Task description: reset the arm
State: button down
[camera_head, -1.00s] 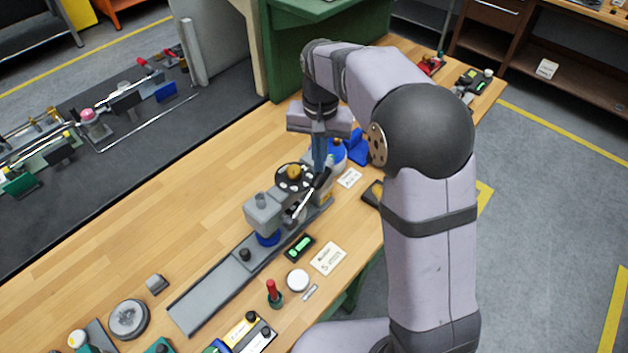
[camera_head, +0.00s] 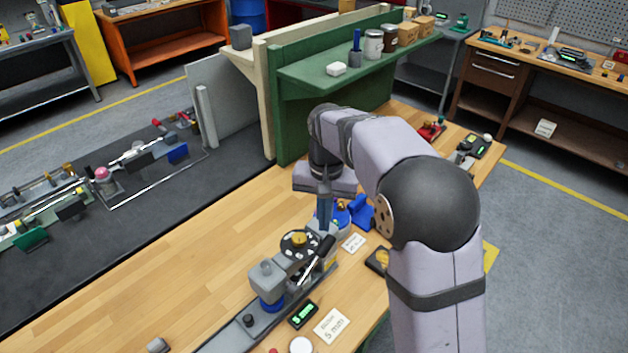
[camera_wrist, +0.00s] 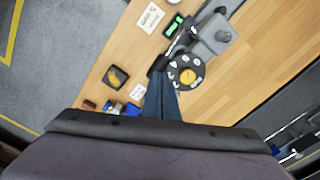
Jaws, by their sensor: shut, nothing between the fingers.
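My gripper (camera_head: 323,226) points down with its fingers together and nothing between them. It is just behind and to the right of the valve actuator's black dial (camera_head: 300,243) with a brass knob in the head view. In the wrist view the fingers (camera_wrist: 162,90) lie left of the dial (camera_wrist: 186,73). Whether the fingertips touch the actuator I cannot tell. A grey block (camera_head: 266,277) with a blue base stands beside the dial on a grey rail. A small green display (camera_head: 303,314) sits in front of the rail.
A blue object (camera_head: 361,212) lies close to the right of my gripper. A white card (camera_head: 332,325) lies at the table's front. A green shelf (camera_head: 345,62) with jars stands behind my arm. The wooden table (camera_head: 185,245) is bare to the left.

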jog(key=s+d+f+n+b, duration=0.1)
jog(key=s+d+f+b, duration=0.3)
jog(key=s+f, duration=0.3)
jog(key=s+d+f+n+b, duration=0.2)
jog(key=s+d+f+b, duration=0.2)
jog(key=s, duration=1.1)
notch_tip(320, 180, down, 4)
jog(key=shift+d+f, duration=0.15)
jog(key=shift+d, duration=0.95)
